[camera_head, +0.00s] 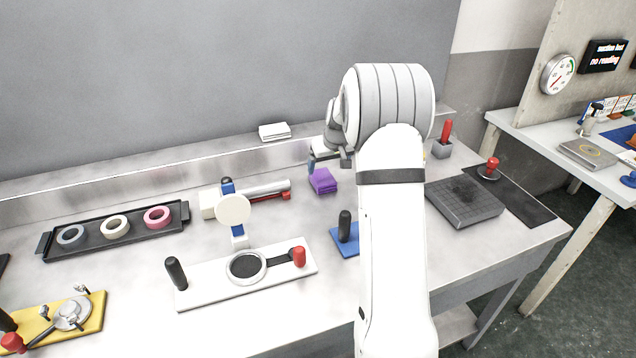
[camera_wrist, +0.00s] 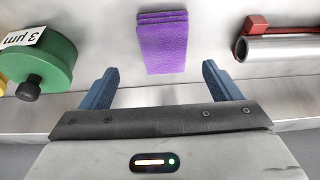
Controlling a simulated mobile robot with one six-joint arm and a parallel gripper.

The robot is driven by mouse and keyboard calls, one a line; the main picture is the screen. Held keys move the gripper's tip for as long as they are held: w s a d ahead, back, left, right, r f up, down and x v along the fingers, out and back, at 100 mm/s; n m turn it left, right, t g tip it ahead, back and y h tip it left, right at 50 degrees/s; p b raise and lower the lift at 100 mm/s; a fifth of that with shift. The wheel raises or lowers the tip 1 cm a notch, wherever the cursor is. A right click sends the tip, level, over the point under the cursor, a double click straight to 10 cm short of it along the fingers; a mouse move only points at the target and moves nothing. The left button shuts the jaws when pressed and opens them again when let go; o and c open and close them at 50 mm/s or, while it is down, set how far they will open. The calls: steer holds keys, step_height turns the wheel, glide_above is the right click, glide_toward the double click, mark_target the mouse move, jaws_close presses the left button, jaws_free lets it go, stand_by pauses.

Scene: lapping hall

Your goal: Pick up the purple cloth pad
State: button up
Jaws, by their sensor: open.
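The purple cloth pad (camera_head: 322,181) is a small folded stack on the metal bench, right of a silver cylinder, in the head view. In the wrist view the purple pad (camera_wrist: 163,45) lies ahead of my gripper (camera_wrist: 160,85), roughly centred between its two blue fingers. The fingers are spread open and empty, apart from the pad. In the head view my gripper (camera_head: 328,160) shows partly beside the pad, and my arm hides some of it.
A silver cylinder with a red part (camera_wrist: 278,48) lies to one side of the pad, and a green container (camera_wrist: 45,62) stands on the other. A blue plate with a black handle (camera_head: 345,237) is nearer the front. A white block (camera_head: 274,131) sits on the back ledge.

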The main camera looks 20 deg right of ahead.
mark_target(323, 177)
steer(key=x, duration=0.5)
steer(key=shift+w+a+f, duration=0.1)
steer(key=shift+a+f, duration=0.25)
steer(key=shift+a, duration=0.05)
steer(key=shift+w+f, duration=0.1)
steer(key=shift+f, duration=0.2)
steer(key=shift+f, duration=0.25)
steer(key=shift+c, duration=0.3)
steer(key=c, duration=1)
steer(key=shift+r+p, duration=0.4)
step_height(323, 177, up, 10)
steer(key=shift+f, duration=0.15)
